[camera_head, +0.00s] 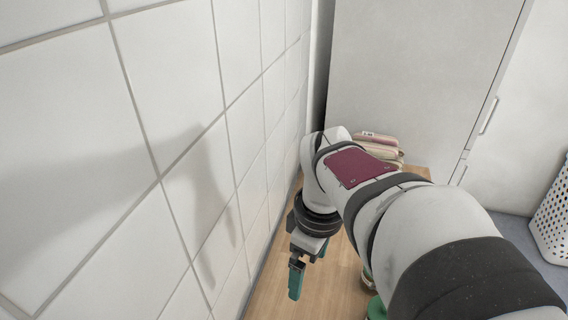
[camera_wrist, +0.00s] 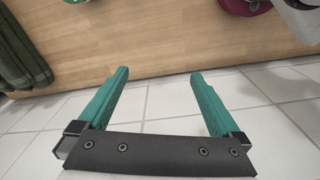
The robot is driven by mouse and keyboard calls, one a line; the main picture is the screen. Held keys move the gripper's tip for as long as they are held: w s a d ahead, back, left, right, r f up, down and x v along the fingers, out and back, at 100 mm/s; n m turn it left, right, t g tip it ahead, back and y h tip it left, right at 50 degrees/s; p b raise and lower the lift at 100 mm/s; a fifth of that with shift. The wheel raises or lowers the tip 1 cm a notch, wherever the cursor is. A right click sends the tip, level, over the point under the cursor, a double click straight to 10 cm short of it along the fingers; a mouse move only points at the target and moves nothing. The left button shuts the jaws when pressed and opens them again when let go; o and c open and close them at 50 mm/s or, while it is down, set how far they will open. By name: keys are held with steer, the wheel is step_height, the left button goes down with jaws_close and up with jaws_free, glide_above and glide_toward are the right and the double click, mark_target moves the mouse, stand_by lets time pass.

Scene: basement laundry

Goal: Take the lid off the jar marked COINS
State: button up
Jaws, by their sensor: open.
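My gripper (camera_head: 297,278) hangs beside the tiled wall in the head view, above the wooden top. In the wrist view, its two teal fingers (camera_wrist: 160,73) are spread apart with nothing between them. No COINS marking can be read in either view. A green round thing (camera_head: 376,309) stands on the wooden top, mostly hidden behind my arm.
The wooden top (camera_head: 335,285) looks bare below my gripper; its edge (camera_wrist: 160,77) crosses the wrist view. Folded cloths (camera_head: 380,146) lie at the far end. Dark green fabric (camera_wrist: 22,55) is at left in the wrist view. A tiled wall (camera_head: 180,130) stands close at left.

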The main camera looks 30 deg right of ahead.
steer(key=d+f+n+h, duration=0.2)
steer(key=d+n, duration=1)
steer(key=d, duration=0.9)
steer(key=shift+g, duration=0.3)
steer(key=f, duration=1)
steer(key=w+d+f, duration=0.1)
steer(key=f, duration=0.4)
steer(key=shift+f, duration=0.15)
steer(key=c, duration=1)
